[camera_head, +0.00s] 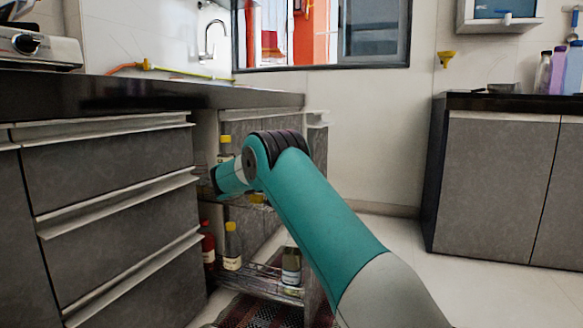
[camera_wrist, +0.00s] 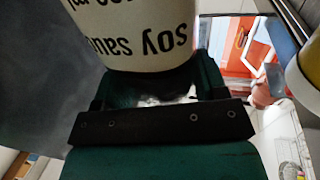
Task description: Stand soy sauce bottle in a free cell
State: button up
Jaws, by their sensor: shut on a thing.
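The soy sauce bottle (camera_wrist: 135,35) fills the top of the wrist view, with its pale label and dark "soy sauce" lettering upside down in the picture. My gripper (camera_wrist: 150,92) is shut on it. The bottle's cap and base are out of that view. In the head view my gripper (camera_head: 214,181) is at the opening of a pull-out rack, mostly hidden by my wrist. A yellow-capped bottle (camera_head: 225,155) shows just above it; I cannot tell whether this is the held one. The rack's lower tier (camera_head: 262,284) is visible; its cells are not clear.
The lower tier holds a red bottle (camera_head: 208,247), a yellow-capped bottle (camera_head: 232,247) and a dark jar (camera_head: 291,268). Closed drawers (camera_head: 115,170) stand left of the rack. A yellow-and-white object (camera_wrist: 306,65) is close at the wrist view's right edge. Floor at right is clear.

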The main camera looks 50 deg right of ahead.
jog(key=shift+r, duration=0.1)
jog(key=o, duration=1.2)
jog(key=shift+o, duration=0.7)
